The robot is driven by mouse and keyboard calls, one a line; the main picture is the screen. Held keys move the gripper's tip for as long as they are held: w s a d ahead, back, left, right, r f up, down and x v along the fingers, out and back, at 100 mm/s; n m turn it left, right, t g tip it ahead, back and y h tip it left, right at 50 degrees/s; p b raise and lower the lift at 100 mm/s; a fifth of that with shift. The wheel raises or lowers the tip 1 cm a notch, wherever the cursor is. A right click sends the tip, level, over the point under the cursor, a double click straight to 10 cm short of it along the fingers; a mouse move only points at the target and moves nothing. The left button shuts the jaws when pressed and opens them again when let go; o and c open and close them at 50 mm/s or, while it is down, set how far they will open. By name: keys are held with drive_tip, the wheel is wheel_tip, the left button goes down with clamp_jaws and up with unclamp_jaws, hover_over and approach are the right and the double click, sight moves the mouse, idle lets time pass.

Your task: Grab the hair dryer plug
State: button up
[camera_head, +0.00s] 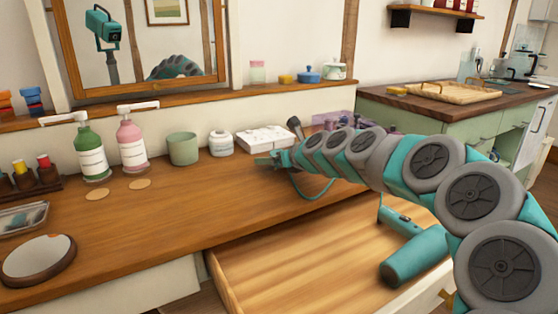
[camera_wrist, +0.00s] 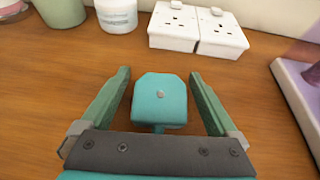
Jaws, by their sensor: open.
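The teal hair dryer plug (camera_wrist: 160,102) is a rounded block with a small pale dot on top, just above or on the wooden counter. My gripper (camera_wrist: 159,75) is open, with one green finger on each side of the plug and a visible gap on both sides. In the head view, my gripper (camera_head: 268,159) is low over the counter near the white socket block (camera_head: 264,137); the plug cannot be made out there. A teal cord (camera_head: 318,193) hangs near my wrist. The teal hair dryer (camera_head: 414,257) lies in the open drawer, partly hidden by my arm.
Two white socket units (camera_wrist: 173,26) stand beyond the plug. A white jar (camera_head: 221,143) and green cup (camera_head: 183,148) are to the left, with pump bottles (camera_head: 132,141) further left. A purple-topped object (camera_wrist: 302,90) is at the right. Counter left of my gripper is clear.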

drive_tip(key=shift+c, duration=0.2)
drive_tip(key=c, duration=1.4)
